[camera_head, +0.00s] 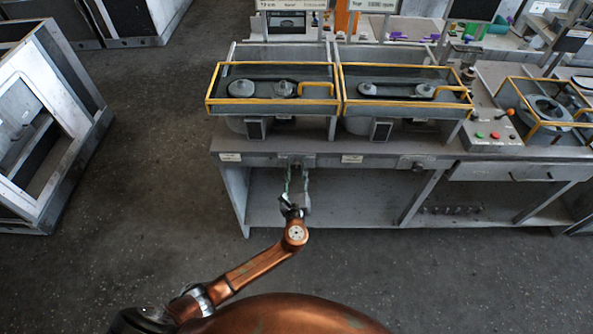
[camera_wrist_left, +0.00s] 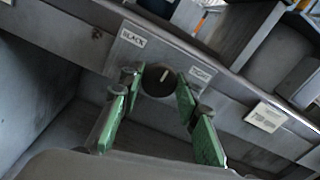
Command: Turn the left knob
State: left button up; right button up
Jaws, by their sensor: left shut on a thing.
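The left knob (camera_wrist_left: 158,78) is a round black knob with a light pointer mark, on a grey plate (camera_wrist_left: 140,45) on the bench's front edge. A label reading "BLACK" is at its left and another label is at its right. In the wrist view my left gripper (camera_wrist_left: 157,86) has its green-padded fingers on both sides of the knob, shut on it. In the head view my left gripper (camera_head: 296,176) reaches up to the front edge of the bench, and the knob is too small to make out there. My right gripper is not in view.
The grey bench (camera_head: 385,150) carries two yellow-framed housings (camera_head: 270,88). A button panel (camera_head: 490,125) with an orange-tipped lever stands at the right. Below the bench top is an open shelf (camera_head: 350,210). A grey frame (camera_head: 50,120) stands at the left, with clear floor between.

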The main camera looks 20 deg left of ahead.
pick_arm(q)
jog(key=o, duration=1.2)
jog(key=shift+c, duration=0.2)
jog(key=shift+s, duration=0.1)
jog(key=v, duration=1.2)
